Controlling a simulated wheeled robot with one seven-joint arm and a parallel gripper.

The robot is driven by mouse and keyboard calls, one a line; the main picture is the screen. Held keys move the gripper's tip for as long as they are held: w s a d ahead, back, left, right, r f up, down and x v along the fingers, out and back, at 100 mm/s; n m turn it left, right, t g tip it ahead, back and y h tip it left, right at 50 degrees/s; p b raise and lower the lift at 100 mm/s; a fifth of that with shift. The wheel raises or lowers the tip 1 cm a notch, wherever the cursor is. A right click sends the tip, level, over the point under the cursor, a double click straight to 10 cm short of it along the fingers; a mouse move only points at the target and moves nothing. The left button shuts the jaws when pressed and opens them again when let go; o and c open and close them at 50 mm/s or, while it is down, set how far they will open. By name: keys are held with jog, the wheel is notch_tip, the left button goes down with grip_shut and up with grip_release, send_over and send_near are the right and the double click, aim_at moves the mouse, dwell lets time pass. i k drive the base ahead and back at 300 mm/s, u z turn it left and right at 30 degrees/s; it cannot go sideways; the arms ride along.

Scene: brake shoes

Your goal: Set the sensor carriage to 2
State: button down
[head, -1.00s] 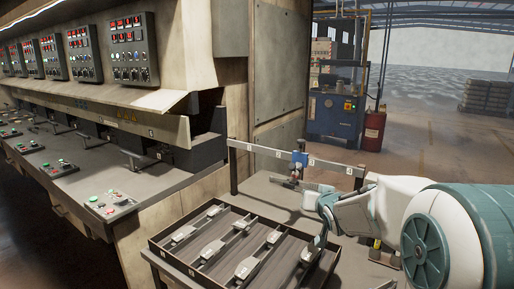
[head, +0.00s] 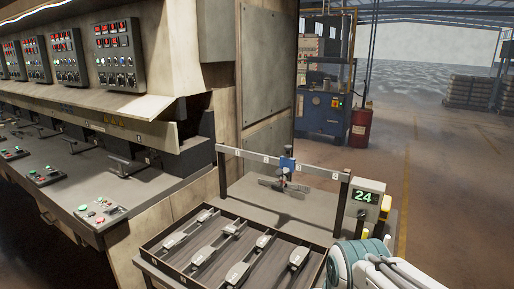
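The sensor carriage (head: 287,164) is a small blue block on the pale rail (head: 250,155), in the head view. The tags are too small to read surely, and any mark behind the carriage is hidden. A dark metal part lies below the carriage on the grey bench top (head: 250,192). My arm shows at the bottom right, apart from the rail and carriage. My gripper is outside the picture.
A display (head: 364,198) with green digits reading 24 stands by the rail's right post. A dark tray (head: 152,247) with several brake shoes lies in front of the rail. A machine with control panels fills the left. Open floor lies at the right.

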aim_at(284, 162)
jog(key=z, duration=1.25)
jog(key=k, duration=1.1)
jog(key=u, duration=0.95)
jog(key=i, duration=1)
jog(key=z, duration=0.05)
